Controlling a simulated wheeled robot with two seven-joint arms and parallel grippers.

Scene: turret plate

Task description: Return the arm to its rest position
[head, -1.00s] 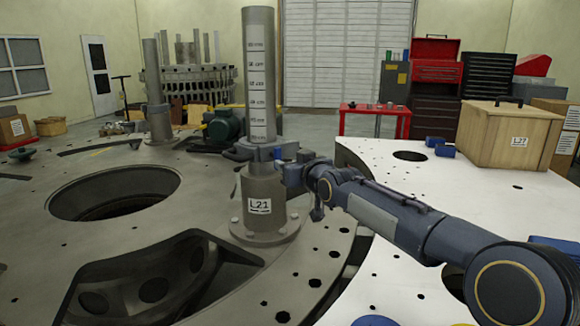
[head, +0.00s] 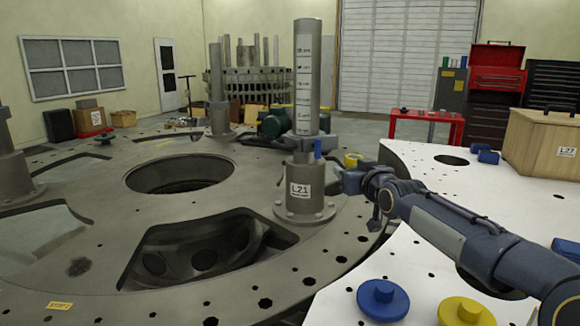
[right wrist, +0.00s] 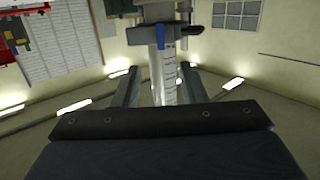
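My right gripper (head: 350,180) is just to the right of the grey post labelled L21 (head: 300,195) in the head view. In the right wrist view its two fingers (right wrist: 160,82) stand apart with nothing gripped between them. The post's upper tube (head: 307,80) carries a printed scale. A grey clamp collar (head: 297,144) with a blue handle (head: 318,148) sits around the post where the tube meets the wider base. The blue handle also shows in the right wrist view (right wrist: 160,42), beyond the fingers. My left gripper is out of view.
The turret plate (head: 100,225) has a large round hole and a dark cutout. A red cart (head: 425,120) stands behind.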

